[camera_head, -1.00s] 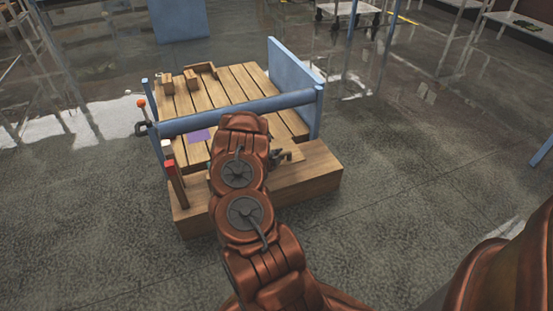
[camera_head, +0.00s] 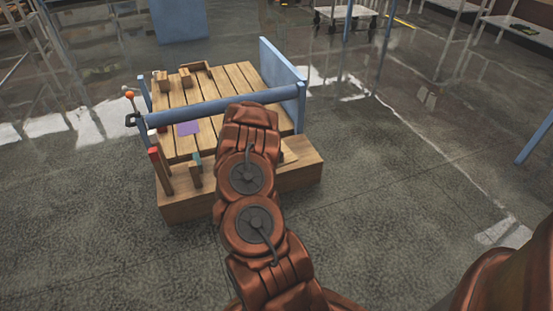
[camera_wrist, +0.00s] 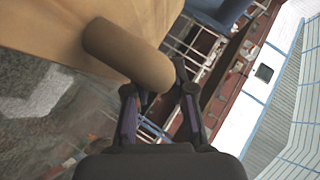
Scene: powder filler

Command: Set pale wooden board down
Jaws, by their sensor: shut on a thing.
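The pale wooden board shows in the wrist view as a broad tan surface (camera_wrist: 50,22) at upper left, with a round wooden peg (camera_wrist: 128,52) in front of it. My gripper (camera_wrist: 160,95) is closed at the lower end of this peg; the exact contact is hidden. In the head view my arm covers my gripper. A small pale wooden piece (camera_head: 289,154), perhaps the board's edge, shows just right of my arm above the wooden step (camera_head: 300,175). A slatted wooden bench top (camera_head: 215,95) lies behind it.
Small wooden blocks (camera_head: 185,77) and a purple patch (camera_head: 188,128) are on the slats. Floor to the right is clear.

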